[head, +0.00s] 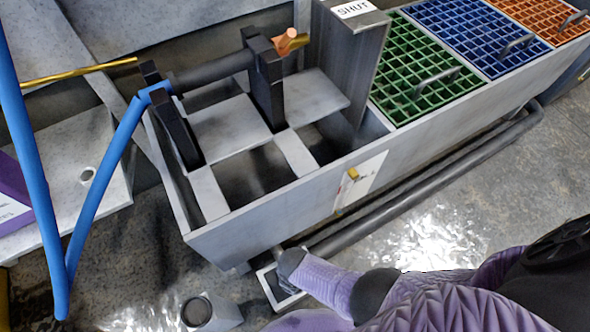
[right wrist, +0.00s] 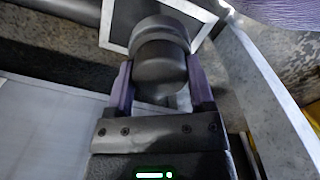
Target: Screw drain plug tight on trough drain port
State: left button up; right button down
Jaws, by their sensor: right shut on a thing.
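The trough (head: 300,205) is a long grey metal bin in the head view. My right arm reaches from the lower right to its lower front edge, and the right gripper shows there only as a small dark shape (head: 289,262). In the right wrist view the gripper (right wrist: 160,92) has its two purple fingers shut on a dark rounded plug (right wrist: 160,62). A wider dark round part lies directly behind the plug; I cannot tell whether that is the drain port or part of the plug. The threads and seating are hidden. My left gripper is not in view.
A white-framed dark square (head: 270,287) lies on the floor below the gripper. A dark pipe (head: 430,175) runs along the trough front. A grey block with a round hole (head: 207,311) stands nearby. Blue bars (head: 92,200) stand at the left. Green grating (head: 425,70) covers part of the trough.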

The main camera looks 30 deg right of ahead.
jog(key=m, duration=0.5)
grip_release()
